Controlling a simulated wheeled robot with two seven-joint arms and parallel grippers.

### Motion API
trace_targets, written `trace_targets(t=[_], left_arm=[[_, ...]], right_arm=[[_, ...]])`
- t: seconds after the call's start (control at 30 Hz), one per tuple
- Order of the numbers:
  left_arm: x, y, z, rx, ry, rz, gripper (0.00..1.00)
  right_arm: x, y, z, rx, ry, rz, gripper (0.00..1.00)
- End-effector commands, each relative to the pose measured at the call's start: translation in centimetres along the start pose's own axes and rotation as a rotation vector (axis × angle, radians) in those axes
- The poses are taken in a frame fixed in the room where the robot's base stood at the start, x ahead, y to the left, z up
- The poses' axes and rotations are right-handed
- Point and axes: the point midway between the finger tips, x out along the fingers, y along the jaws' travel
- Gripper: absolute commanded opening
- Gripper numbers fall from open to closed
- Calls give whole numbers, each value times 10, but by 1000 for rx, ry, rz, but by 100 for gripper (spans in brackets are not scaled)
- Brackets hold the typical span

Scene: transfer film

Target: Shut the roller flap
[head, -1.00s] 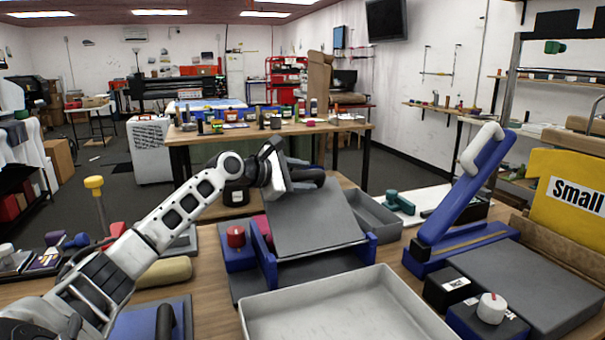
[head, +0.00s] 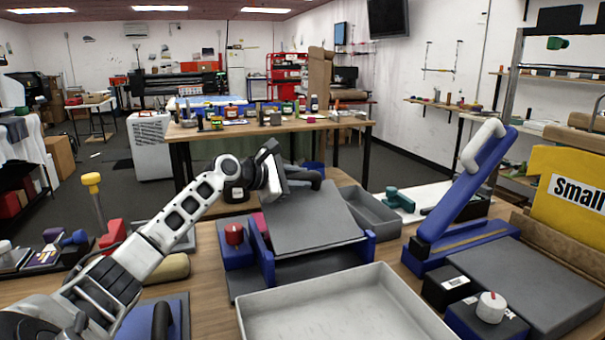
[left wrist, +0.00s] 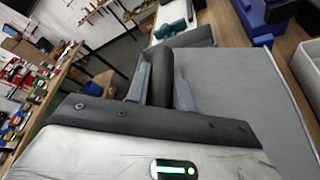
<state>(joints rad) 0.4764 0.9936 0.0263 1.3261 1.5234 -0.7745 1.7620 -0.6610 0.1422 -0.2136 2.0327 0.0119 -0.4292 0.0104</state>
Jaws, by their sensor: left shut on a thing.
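The roller flap (head: 308,216) is a flat grey panel on a blue-sided base (head: 265,255). It is tilted, with its far edge raised and its near edge low between the blue sides. A black bar handle (head: 308,178) is at its far edge. My left gripper (head: 284,180) is at this handle. In the left wrist view the gripper fingers (left wrist: 160,88) are shut around the black handle (left wrist: 161,75), one on each side, with the grey flap (left wrist: 225,75) to the right. The fingertips are partly hidden in the head view. My right gripper is not in view.
A shallow grey tray (head: 340,308) stands in front of the base. A red-topped knob (head: 234,234) is at its left, and a grey bin (head: 368,212) is at its right. A blue press with a raised white-handled lever (head: 470,185) stands further right.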

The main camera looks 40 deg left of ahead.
Motion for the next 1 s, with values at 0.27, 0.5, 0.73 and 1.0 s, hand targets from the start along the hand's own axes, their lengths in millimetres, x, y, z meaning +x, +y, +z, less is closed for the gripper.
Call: trace_targets(t=[0.27,0.5,0.73,1.0], left_arm=[[12,-9,-34,-3,4,-2,0],[20,-16,-53,-60,4,-29,0],[23,-21,-62,-116,3,-54,0],[24,-23,-64,-128,3,-60,0]], right_arm=[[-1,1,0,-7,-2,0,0],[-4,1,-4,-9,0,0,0],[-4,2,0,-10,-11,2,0],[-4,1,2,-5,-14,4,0]])
